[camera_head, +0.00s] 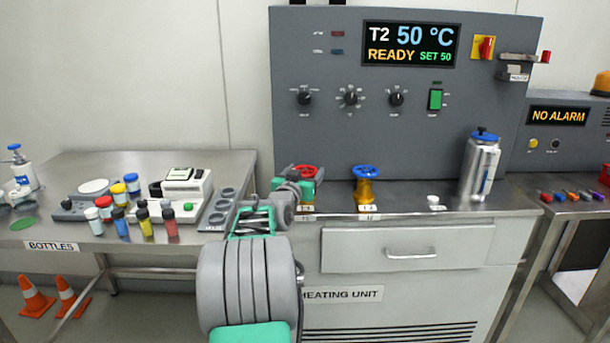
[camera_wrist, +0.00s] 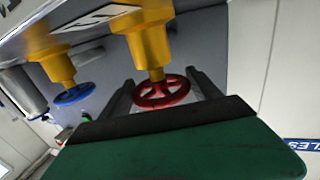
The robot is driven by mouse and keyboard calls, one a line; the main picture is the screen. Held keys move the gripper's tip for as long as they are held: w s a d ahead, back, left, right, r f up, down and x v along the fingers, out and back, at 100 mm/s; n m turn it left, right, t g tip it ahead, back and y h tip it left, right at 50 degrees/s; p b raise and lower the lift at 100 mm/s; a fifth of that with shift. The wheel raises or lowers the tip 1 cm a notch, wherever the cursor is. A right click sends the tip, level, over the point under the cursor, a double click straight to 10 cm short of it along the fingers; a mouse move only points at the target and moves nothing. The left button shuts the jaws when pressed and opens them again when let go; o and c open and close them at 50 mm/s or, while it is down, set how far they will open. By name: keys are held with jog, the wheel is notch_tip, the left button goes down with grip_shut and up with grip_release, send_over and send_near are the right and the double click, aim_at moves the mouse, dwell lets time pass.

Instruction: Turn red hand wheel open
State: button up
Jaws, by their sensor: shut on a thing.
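The red hand wheel (camera_head: 304,171) is on the left of the heating unit's counter, on top of a valve whose body is mostly hidden by my arm in the head view. In the wrist view the red wheel (camera_wrist: 161,92) sits at the end of a yellow valve body (camera_wrist: 148,48). My gripper (camera_wrist: 165,95) has one dark finger on each side of the wheel and is shut on it. In the head view my gripper (camera_head: 306,183) is at the wheel, partly hidden behind my arm.
A blue hand wheel (camera_head: 366,171) on a yellow valve stands just right. A silver flask (camera_head: 480,168) stands farther right. The grey control panel (camera_head: 400,130) rises behind. Several small bottles (camera_head: 132,184) and a white device (camera_head: 186,187) stand on the left table (camera_head: 60,172).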

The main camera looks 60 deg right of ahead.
jog(key=o, duration=1.4)
jog(key=shift+c, duration=0.2)
jog(key=a, duration=0.2)
jog(key=s+a, duration=0.1)
jog(key=a, duration=0.4)
jog(key=shift+s+a+b, duration=0.15)
jog(key=shift+a+b, duration=0.15)
jog(key=shift+a, duration=0.05)
